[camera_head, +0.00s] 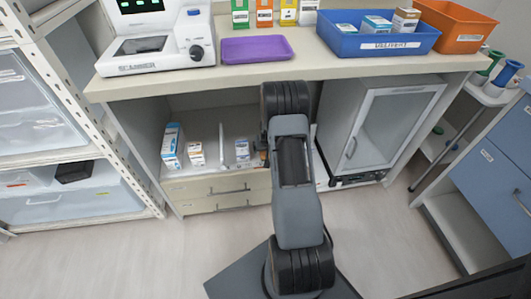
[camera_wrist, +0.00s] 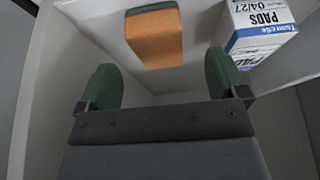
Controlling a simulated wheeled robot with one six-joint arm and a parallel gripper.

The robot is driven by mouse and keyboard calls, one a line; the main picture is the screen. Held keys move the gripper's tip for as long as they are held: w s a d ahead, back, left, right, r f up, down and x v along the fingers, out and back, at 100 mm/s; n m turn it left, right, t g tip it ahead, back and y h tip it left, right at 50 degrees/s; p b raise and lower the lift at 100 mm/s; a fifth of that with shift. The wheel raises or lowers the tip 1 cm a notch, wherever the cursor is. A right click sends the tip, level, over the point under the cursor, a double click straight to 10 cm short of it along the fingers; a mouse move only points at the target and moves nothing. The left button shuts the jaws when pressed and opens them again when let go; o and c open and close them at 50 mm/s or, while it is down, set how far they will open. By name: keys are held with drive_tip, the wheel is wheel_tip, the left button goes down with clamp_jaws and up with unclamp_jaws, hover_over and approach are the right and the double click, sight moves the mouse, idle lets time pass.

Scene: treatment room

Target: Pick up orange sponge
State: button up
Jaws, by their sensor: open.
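The orange sponge (camera_wrist: 154,38) is in the wrist view at the top centre. It is a block with an orange body and a dark green layer along its top edge in the picture. It sits inside a pale, walled compartment. My gripper (camera_wrist: 162,75) has two green-padded fingers spread wide, with nothing between them. The sponge lies beyond the fingertips, roughly centred between them and apart from them. In the head view my arm reaches into the open shelf under the counter and hides most of the gripper; I cannot make out the sponge clearly there.
A white and blue pads box (camera_wrist: 262,32) stands right of the sponge, near the right finger. The compartment's pale left wall (camera_wrist: 45,90) is close. In the head view, small boxes (camera_head: 172,146) stand on the shelf, and a glass-door cabinet (camera_head: 375,130) is right of my arm.

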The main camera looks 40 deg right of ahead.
drive_tip(key=shift+b+x, duration=1.1)
drive_tip(key=shift+x, duration=1.55)
drive_tip(key=shift+s+d, duration=0.1)
drive_tip(key=shift+d, duration=0.1)
drive_tip(key=shift+c, duration=0.3)
drive_tip(key=c, duration=1)
drive_tip(key=shift+r, duration=0.1)
drive_tip(key=shift+r, duration=0.45)
wheel_tip(320, 180, up, 2)
drive_tip(key=shift+r+p, duration=0.2)
drive_tip(key=shift+p, duration=0.45)
drive_tip(key=s+a+r, duration=0.1)
drive_tip(key=s+r, duration=0.8)
drive_tip(key=s, duration=0.5)
drive_tip(key=shift+a+r, duration=0.3)
drive_tip(key=shift+a, duration=0.1)
